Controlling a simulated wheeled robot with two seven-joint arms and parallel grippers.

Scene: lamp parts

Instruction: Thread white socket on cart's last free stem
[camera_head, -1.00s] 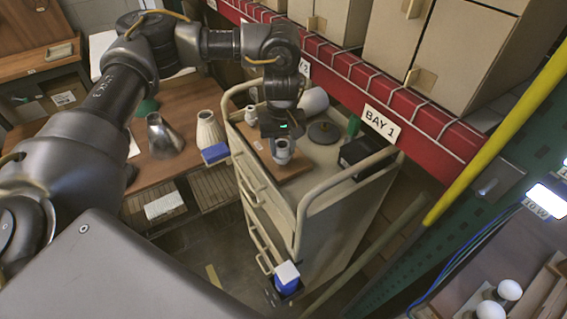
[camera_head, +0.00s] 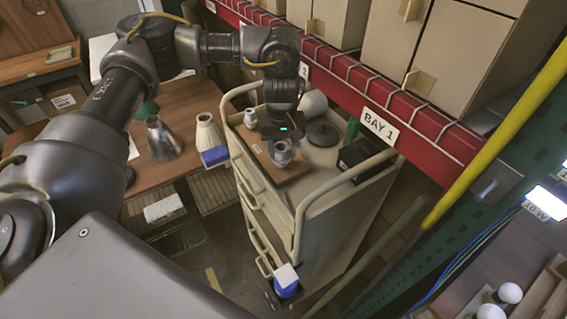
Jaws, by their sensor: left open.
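The cart (camera_head: 335,196) stands in the middle, with a wooden board (camera_head: 297,172) on its top. A white socket (camera_head: 283,154) stands at the board, directly under my left gripper (camera_head: 282,141). The gripper points down and is open around or just above the socket; its fingertips are small and partly hidden. Another white socket (camera_head: 250,118) stands farther back on the board. The stem under the nearer socket is hidden, so I cannot tell how it sits. My right gripper is out of view.
The cart top also holds a round dark lid-like base (camera_head: 323,134), a white globe (camera_head: 313,102) and a black box (camera_head: 357,153). The cart's raised rails surround them.

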